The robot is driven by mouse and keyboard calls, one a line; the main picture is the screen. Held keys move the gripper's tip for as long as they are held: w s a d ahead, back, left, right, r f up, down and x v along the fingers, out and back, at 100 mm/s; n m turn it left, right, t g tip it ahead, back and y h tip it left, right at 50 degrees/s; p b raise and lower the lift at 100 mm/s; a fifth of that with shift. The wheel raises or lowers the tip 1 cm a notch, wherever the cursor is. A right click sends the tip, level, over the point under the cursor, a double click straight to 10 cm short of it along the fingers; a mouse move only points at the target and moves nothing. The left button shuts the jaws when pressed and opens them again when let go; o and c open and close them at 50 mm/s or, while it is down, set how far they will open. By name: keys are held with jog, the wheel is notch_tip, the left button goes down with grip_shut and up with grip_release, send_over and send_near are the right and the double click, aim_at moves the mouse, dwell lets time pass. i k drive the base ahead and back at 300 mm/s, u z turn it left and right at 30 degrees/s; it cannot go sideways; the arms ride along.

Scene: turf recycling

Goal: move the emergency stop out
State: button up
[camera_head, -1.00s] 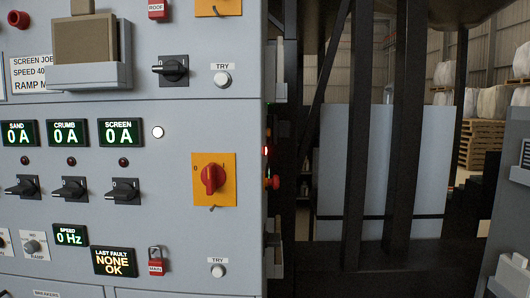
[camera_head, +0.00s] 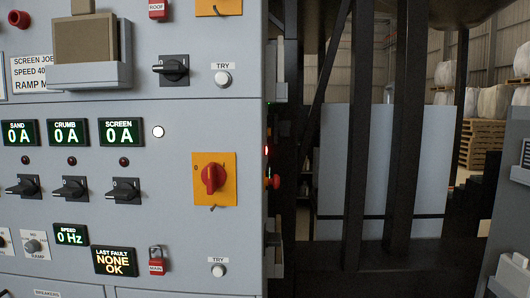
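A red round mushroom-type button (camera_head: 19,19), which looks like an emergency stop, sits at the top left of the grey control cabinet (camera_head: 200,130). A second red knob (camera_head: 274,182) shows in profile on the cabinet's right side, below a small red light (camera_head: 267,151). No label is readable at either one, and I cannot tell whether either is pressed in or out. My gripper is not recognisable in the view.
The cabinet front has a red rotary switch on a yellow plate (camera_head: 229,185), black selector knobs (camera_head: 173,69), displays reading 0 A, and a red padlock (camera_head: 156,261). Dark metal posts (camera_head: 404,130) stand right of the cabinet. Grey parts (camera_head: 510,272) edge in at the far right.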

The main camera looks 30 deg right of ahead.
aim_at(275, 181)
jog(key=k, duration=1.3)
jog(key=z, duration=0.6)
jog(key=i, duration=0.5)
jog(key=z, duration=0.85)
jog(key=i, duration=0.8)
jog(key=u, duration=0.7)
jog(key=i, duration=0.55)
jog(key=u, duration=0.6)
